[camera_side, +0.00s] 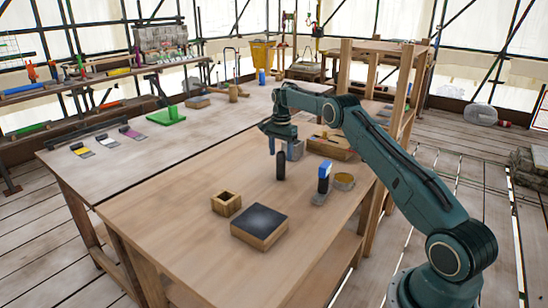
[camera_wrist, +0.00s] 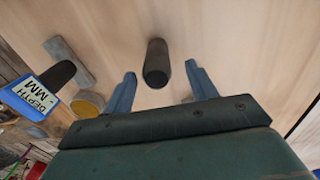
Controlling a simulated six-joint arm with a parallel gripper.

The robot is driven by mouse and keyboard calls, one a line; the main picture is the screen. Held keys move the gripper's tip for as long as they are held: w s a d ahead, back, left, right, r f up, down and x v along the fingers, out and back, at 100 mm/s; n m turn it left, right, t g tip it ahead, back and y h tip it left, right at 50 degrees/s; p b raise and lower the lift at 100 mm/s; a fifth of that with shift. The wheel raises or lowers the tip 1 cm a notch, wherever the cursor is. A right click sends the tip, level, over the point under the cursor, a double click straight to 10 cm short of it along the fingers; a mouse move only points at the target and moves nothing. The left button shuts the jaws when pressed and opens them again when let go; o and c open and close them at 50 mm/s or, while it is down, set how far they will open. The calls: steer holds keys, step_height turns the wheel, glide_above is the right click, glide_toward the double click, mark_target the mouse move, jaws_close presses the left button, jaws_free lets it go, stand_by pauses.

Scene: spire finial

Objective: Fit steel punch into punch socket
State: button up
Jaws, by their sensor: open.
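The steel punch (camera_side: 280,166) is a dark cylinder standing upright on the wooden table. In the wrist view the punch (camera_wrist: 156,62) shows just beyond the gap between my fingers. My gripper (camera_side: 284,148) is open, pointing down over the punch, with its fingertips near the punch's top. In the wrist view my gripper's blue fingers (camera_wrist: 160,72) stand apart on either side, with nothing clasped. The punch socket appears to be the small square wooden block with a dark opening (camera_side: 226,204), left of and nearer the camera than the punch. It is not visible in the wrist view.
A blue depth gauge (camera_side: 324,172), labelled in the wrist view (camera_wrist: 36,97), stands right of the punch beside a round yellow-topped tin (camera_side: 343,181). A wooden block with a black top (camera_side: 259,222) lies in front. A wooden box (camera_side: 330,148) sits behind.

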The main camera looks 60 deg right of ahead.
mark_target(281, 160)
steer(key=shift+s+a+f, duration=0.1)
steer(key=shift+s+f, duration=0.05)
steer(key=shift+f, duration=2.05)
steer(key=c, duration=1.2)
steer(key=shift+r, duration=0.15)
jaws_close()
steer(key=shift+r, duration=0.1)
steer(key=shift+r, duration=4.9)
